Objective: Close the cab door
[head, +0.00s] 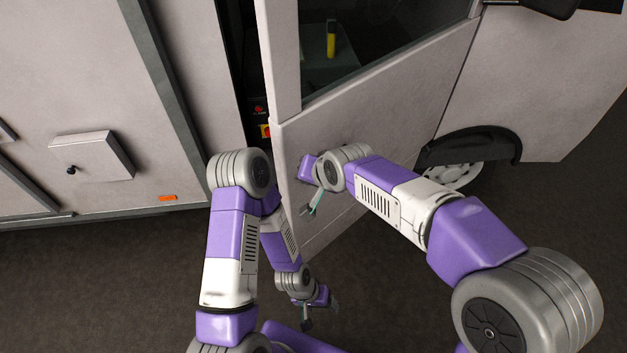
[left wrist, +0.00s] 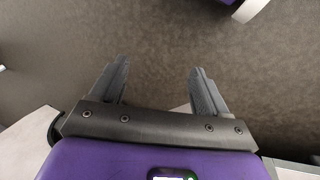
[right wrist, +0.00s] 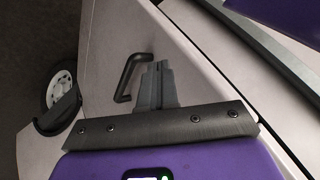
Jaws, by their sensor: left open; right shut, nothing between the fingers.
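The cab door (head: 345,135) is a pale panel with a window, standing ajar with a dark gap between its left edge and the vehicle body in the head view. Its dark handle (right wrist: 130,78) shows in the right wrist view. My right gripper (right wrist: 153,72) is shut and empty in front of the door panel, just beside the handle; I cannot tell whether it touches the door. Its fingertips are hidden in the head view. My left gripper (left wrist: 155,85) is open and empty over dark floor; in the head view it hangs low (head: 332,305), near the door's lower edge.
The pale vehicle body (head: 90,100) with a small box hatch (head: 92,155) stands left of the gap. A wheel (head: 455,175) under a dark fender (head: 475,147) is right of the door. Dark floor (head: 130,290) is clear at lower left.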

